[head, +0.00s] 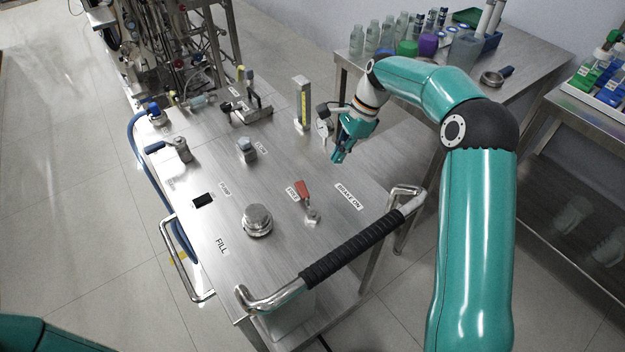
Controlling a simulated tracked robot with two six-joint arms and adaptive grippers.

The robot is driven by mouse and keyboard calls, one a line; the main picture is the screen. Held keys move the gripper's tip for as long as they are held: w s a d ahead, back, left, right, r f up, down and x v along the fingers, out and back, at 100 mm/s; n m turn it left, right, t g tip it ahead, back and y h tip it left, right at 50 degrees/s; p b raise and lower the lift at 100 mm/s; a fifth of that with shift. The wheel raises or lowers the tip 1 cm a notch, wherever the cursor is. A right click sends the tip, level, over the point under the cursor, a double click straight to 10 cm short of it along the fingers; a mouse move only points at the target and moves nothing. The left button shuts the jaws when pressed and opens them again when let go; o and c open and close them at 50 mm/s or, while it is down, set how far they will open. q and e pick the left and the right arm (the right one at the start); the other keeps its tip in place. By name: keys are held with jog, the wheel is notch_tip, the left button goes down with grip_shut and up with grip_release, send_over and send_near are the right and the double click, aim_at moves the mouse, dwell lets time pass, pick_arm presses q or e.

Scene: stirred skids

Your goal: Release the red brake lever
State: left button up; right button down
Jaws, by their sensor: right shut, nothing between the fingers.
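The red brake lever (303,190) stands on the skid's steel top, on a small silver pivot. Its red handle points up and to the left in the picture, beside the "FREE" label (292,194). The "BRAKE ON" label (348,196) lies to its right. My right gripper (337,158) is above the far right edge of the skid top, beyond and to the right of the lever. It is shut and empty, apart from the lever. My left gripper is out of view; only a bit of my left arm shows at the bottom left.
A black-gripped push handle (350,247) spans the near side of the skid. A silver cap (257,220) labelled "FILL" stands left of the lever. A yellow-scaled column (302,104) and a round gauge (324,128) stand near my right gripper. A bench (530,73) with bottles is behind.

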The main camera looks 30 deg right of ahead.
aim_at(313, 191)
jog(key=x, duration=0.4)
jog(key=p+x, duration=0.1)
jog(key=x, duration=0.3)
jog(key=shift+s, duration=0.15)
jog(key=shift+a+r+p, duration=0.1)
jog(key=shift+a+p, duration=0.2)
jog(key=shift+a, duration=0.85)
jog(key=shift+w+a, duration=0.3)
jog(key=shift+a, duration=0.25)
jog(key=shift+a, duration=0.1)
